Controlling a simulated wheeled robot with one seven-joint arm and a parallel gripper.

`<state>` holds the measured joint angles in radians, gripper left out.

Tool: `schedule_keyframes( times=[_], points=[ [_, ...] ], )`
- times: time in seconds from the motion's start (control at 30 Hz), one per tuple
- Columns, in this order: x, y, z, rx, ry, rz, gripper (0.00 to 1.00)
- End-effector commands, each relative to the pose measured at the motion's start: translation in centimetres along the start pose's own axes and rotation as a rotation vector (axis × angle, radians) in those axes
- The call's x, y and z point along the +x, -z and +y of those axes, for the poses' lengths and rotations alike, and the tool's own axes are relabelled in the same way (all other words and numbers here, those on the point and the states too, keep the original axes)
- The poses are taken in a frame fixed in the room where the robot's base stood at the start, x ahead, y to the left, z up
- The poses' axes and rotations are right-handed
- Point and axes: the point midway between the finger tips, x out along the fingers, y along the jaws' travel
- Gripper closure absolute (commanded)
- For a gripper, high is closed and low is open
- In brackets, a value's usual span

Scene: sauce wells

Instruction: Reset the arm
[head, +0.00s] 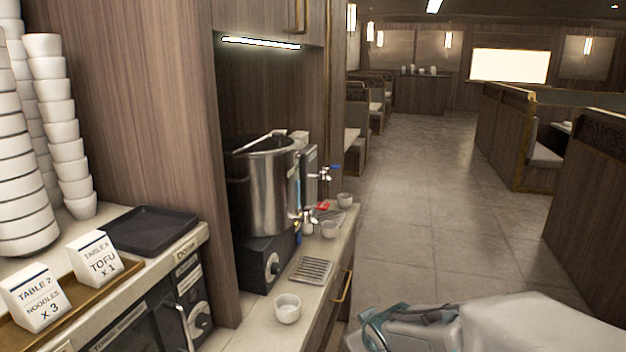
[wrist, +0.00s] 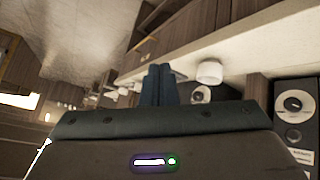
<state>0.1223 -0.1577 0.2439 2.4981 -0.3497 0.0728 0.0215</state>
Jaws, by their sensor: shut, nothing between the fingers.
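My gripper (wrist: 160,72) shows in the wrist view with its two dark fingers pressed together and nothing between them. It hangs free, away from any object it could be touching. In the head view, part of my arm (head: 520,325) lies across the bottom right, over the aisle floor and to the right of the counter. The fingertips cannot be made out there.
A white cup (head: 287,309) stands on the counter's front part, near a metal grate (head: 311,270). A steel pot (head: 268,185) stands behind. Left are stacked bowls (head: 68,130), a black tray (head: 150,230) and order signs (head: 95,257). The aisle (head: 430,200) is clear.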

Motion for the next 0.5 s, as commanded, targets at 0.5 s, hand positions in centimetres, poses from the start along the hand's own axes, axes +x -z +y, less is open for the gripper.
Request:
schedule_keyframes(
  times=[0.5],
  points=[
    [-12.4, -9.7, -0.2, 0.409, 0.053, -0.432, 1.00]
  ],
)
